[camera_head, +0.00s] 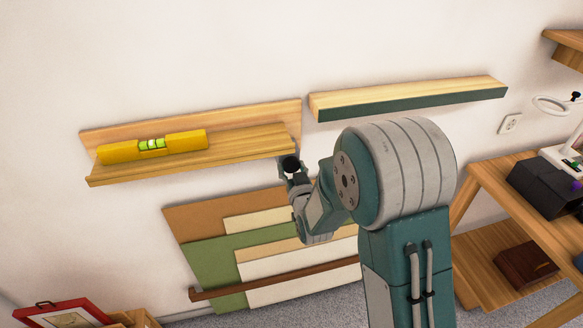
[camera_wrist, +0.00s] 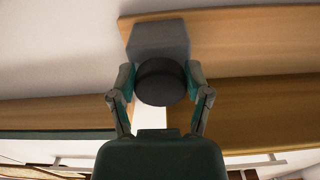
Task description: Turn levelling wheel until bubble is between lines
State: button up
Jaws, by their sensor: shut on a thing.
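The levelling wheel, a round black knob (camera_wrist: 161,83), is on a grey bracket (camera_wrist: 160,40) at the end of a wooden picture ledge (camera_wrist: 240,45). My gripper (camera_wrist: 160,80) is shut on the wheel, one finger on each side. In the head view the wheel (camera_head: 291,164) is at the right end of the ledge (camera_head: 190,168), with my gripper (camera_head: 296,178) at it. A yellow spirit level (camera_head: 185,141) lies on the ledge. Its green vial (camera_head: 152,144) shows dark lines, but the bubble is too small to place between them.
A second ledge with a dark green front (camera_head: 410,102) hangs to the right, close to my arm. Several flat boards (camera_head: 205,257) lean on the wall below. A wooden shelf unit (camera_head: 510,195) with a black box (camera_head: 545,187) stands at right. A red frame (camera_head: 40,314) is at lower left.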

jog(key=shift+a+r+m, duration=0.1)
jog(key=shift+m, duration=1.1)
jog(key=o, duration=1.2)
jog(key=shift+c, duration=0.2)
jog(key=v, duration=0.7)
jog(key=shift+s, duration=0.2)
